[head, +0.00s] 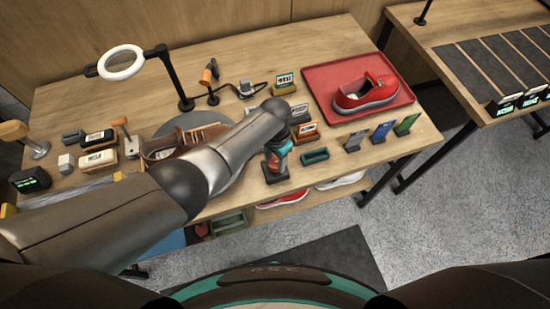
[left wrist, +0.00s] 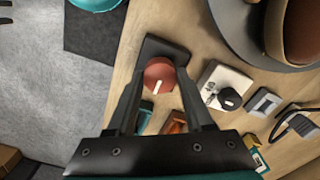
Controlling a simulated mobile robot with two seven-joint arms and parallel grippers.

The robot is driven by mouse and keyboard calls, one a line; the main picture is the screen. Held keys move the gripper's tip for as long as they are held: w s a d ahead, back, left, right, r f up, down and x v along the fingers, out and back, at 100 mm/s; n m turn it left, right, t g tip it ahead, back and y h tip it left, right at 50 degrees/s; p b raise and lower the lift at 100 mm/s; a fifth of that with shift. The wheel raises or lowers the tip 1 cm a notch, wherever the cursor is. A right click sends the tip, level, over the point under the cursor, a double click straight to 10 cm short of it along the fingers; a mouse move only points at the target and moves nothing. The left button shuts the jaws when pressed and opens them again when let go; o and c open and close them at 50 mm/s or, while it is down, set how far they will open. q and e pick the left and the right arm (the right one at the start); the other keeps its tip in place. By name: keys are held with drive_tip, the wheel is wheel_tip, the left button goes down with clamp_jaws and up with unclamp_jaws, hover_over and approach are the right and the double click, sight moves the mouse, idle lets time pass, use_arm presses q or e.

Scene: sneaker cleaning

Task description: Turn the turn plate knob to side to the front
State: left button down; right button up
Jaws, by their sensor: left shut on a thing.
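The red turn plate knob (left wrist: 159,74) with a white mark sits on a dark base (left wrist: 163,47) in the left wrist view. The mark points down, toward the palm side of my gripper. My left gripper (left wrist: 161,80) is shut on the knob, one finger on each side. In the head view my left gripper (head: 277,160) points down at the dark base (head: 274,174) near the table's front edge; my gripper and arm hide most of the knob there. The grey turn plate (head: 190,119) carries a brown shoe (head: 161,146), partly behind my arm. My right gripper is not in view.
A red tray (head: 322,113) with a red sneaker (head: 366,95) lies at the right. A small green tray (head: 314,156) and several upright cards (head: 383,131) stand right of my gripper. A ring lamp (head: 121,62) stands behind. A white box with a dark knob (left wrist: 230,99) is close by.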

sight(275, 163)
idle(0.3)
use_arm(q)
drive_tip(key=shift+c, duration=1.4)
unclamp_jaws()
drive_tip(key=shift+r, duration=0.1)
drive_tip(key=shift+r, duration=0.3)
wheel_tip(275, 163, up, 14)
drive_tip(key=p, duration=0.4)
drive_tip(key=shift+r, duration=0.25)
drive_tip(key=shift+s+f, duration=0.1)
